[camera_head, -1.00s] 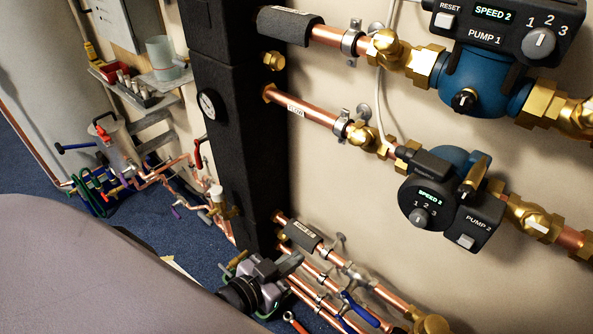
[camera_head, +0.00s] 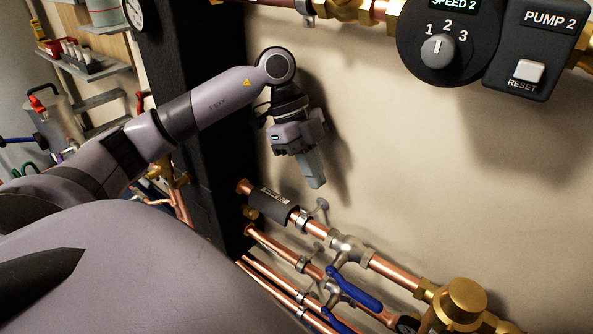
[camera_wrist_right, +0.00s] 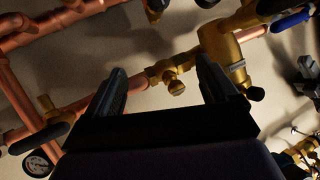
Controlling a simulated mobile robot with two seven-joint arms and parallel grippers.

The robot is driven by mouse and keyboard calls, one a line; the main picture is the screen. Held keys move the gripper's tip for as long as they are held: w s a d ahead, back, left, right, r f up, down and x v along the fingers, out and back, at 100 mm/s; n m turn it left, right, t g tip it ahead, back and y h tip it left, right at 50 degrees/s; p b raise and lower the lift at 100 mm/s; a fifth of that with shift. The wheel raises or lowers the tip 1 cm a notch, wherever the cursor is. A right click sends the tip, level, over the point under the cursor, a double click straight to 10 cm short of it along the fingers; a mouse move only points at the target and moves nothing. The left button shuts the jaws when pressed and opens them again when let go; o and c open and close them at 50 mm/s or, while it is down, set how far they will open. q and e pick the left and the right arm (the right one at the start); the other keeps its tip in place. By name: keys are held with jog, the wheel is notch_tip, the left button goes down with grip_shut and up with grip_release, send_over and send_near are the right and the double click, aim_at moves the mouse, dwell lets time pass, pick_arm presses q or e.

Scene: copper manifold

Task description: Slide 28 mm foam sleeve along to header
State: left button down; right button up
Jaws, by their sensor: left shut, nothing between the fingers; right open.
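A short dark grey foam sleeve (camera_head: 270,204) with a pale label is around the upper of several low copper pipes in the head view. The black header column (camera_head: 200,125) stands to its left, with a short stretch of bare copper (camera_head: 245,187) between them. A pipe clip (camera_head: 302,217) sits just right of the sleeve. My left gripper (camera_head: 317,184) is shut and empty, pointing down in front of the wall, above and right of the sleeve and apart from it. My right gripper (camera_wrist_right: 160,75) is open and empty in the right wrist view, with a brass fitting (camera_wrist_right: 174,82) showing between its fingers.
A grey valve with a blue lever (camera_head: 355,289) and a large brass valve (camera_head: 460,302) lie right along the low pipes. Pump 2 (camera_head: 480,45) hangs top right. The wall between pump and pipes is clear. A shelf (camera_head: 95,72) stands at far left.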

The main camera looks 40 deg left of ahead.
aim_at(301, 214)
pick_arm(q)
jog(key=shift+n+y, duration=0.6)
jog(key=shift+y, duration=0.2)
notch_tip(301, 214, down, 9)
jog(key=b, duration=0.4)
jog(key=shift+w+a+r, duration=0.1)
jog(key=shift+a+r, duration=0.05)
jog(key=shift+f+b, duration=0.5)
jog(key=shift+f, duration=0.15)
jog(key=shift+a+r+b, duration=0.2)
jog(key=shift+a+b, duration=0.2)
jog(key=shift+a, duration=0.85)
jog(key=shift+s+a+r, duration=0.15)
jog(key=shift+s+a, duration=0.05)
jog(key=shift+a, duration=0.4)
pick_arm(e)
jog(key=shift+f+n+t+y, duration=0.35)
jog(key=shift+f+t, duration=0.25)
jog(key=shift+t, duration=0.2)
pick_arm(q)
jog(key=shift+a, duration=0.1)
pick_arm(e)
jog(key=shift+a+r, duration=0.1)
